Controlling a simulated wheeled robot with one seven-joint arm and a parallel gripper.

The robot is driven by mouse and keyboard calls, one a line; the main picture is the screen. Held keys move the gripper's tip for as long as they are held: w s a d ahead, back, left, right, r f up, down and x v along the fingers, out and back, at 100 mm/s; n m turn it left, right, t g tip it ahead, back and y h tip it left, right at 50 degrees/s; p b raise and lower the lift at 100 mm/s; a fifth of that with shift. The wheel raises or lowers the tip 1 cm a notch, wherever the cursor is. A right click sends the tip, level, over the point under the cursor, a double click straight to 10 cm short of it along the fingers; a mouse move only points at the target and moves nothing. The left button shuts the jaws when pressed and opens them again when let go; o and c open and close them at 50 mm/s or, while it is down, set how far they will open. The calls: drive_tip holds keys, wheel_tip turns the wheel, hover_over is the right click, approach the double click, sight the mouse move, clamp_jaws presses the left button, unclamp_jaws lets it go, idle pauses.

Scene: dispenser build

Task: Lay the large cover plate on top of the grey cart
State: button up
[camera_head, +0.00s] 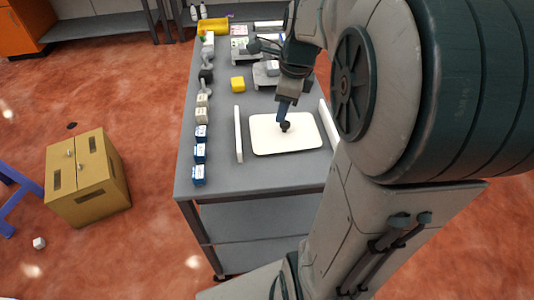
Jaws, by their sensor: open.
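The grey cart (218,178) stands in the middle of the view, its top crowded along the left and far sides. A white plate with rounded corners (300,143), which looks like the large cover plate, lies flat on the near part of the cart top. A small dark knob-like part (285,127) shows at its middle. My gripper (285,112) points down just above the plate's middle, at the dark part. It is open; whether it touches the dark part I cannot tell. My arm hides the cart's right side.
White upright strips stand left (238,134) and right (327,123) of the plate. Blue-and-white small boxes (199,154) line the left edge. A cardboard box (88,178) is on the floor.

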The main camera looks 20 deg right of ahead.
drive_tip(key=s+a+f+n, duration=0.1)
drive_tip(key=s+a+n, duration=0.4)
drive_tip(key=n, duration=0.7)
drive_tip(key=s+a+f+n, duration=0.2)
drive_tip(key=s+a+n, duration=0.3)
drive_tip(key=n, duration=0.7)
drive_tip(key=shift+s+f+t+h, duration=0.3)
drive_tip(key=shift+s+h, duration=0.1)
drive_tip(key=shift+s, duration=0.8)
